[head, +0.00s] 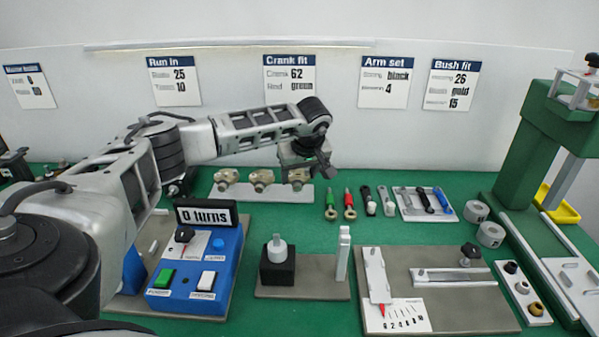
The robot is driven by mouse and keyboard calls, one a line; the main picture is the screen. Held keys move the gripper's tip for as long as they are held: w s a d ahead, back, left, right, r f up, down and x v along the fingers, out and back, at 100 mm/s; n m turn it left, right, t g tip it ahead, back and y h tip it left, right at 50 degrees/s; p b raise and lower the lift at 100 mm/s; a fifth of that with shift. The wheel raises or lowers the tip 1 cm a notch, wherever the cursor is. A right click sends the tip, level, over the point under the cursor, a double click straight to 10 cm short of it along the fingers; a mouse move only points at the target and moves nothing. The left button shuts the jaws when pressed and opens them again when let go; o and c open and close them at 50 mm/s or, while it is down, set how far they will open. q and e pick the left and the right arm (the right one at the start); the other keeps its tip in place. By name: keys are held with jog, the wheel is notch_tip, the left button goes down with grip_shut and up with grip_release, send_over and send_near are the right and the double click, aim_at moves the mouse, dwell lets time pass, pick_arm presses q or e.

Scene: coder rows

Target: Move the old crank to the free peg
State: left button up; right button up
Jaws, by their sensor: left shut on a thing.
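Two brass-coloured cranks, a left one (226,178) and a middle one (261,179), sit on a pale rack (240,195) behind the blue box. A third brass-coloured crank (299,178) is at the rack's right end, directly under my left gripper (304,166). My left gripper is shut on this crank, pointing down from above. Its fingers partly hide the crank, and I cannot tell whether it is seated on a peg or just above it. I cannot make out a free peg on the rack. My right gripper is not in view.
A blue box (195,262) reading "0 turns" stands in front of the rack. A black block with a white top (277,262) is front centre. Red and green tools (349,205) lie right of the rack. A green press (555,130) stands at right.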

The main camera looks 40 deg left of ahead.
pick_arm(q)
jog(key=shift+f, duration=0.2)
dwell(0.5)
jog(key=o, duration=1.1)
jog(key=shift+v, duration=1.15)
jog(key=v, duration=1.3)
jog(key=shift+d+r, duration=0.15)
jog(key=shift+r, duration=0.15)
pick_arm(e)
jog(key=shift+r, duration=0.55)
